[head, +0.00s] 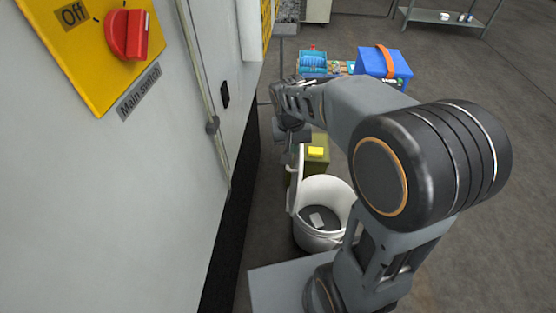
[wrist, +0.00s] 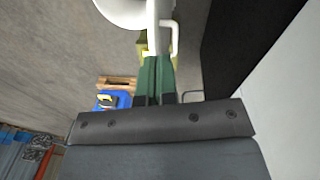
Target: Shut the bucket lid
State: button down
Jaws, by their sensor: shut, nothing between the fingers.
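The white bucket (head: 312,238) stands open on the floor beside the grey machine cabinet, with a small light-coloured item inside. Its white lid (head: 298,178) stands about upright at the bucket's left rim. The bucket also shows at the top of the wrist view (wrist: 120,12), with a white handle-like bar (wrist: 174,38) next to it. My gripper (head: 288,160) is above and beyond the lid in the head view, partly hidden by my arm. In the wrist view its green fingers (wrist: 156,60) are together and empty, pointing toward the bucket. I cannot tell whether they touch the lid.
The cabinet (head: 150,190) with a red main switch (head: 127,35) walls off the left side. A green box with a yellow top (head: 316,152) stands behind the bucket. A blue box (head: 382,64) and a pallet lie farther back. The floor at right is open.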

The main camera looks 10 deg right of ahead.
jog(key=w+a+f+m+g+h, duration=0.1)
jog(key=w+a+f, duration=0.3)
jog(key=w+f, duration=0.3)
notch_tip(320, 180, down, 10)
jog(key=d+b, duration=0.1)
jog(key=d, duration=0.1)
jog(key=shift+w+d+r+m+g+h, duration=0.25)
jog(key=shift+w+d+m+g+h, duration=0.05)
jog(key=shift+w+d, duration=0.05)
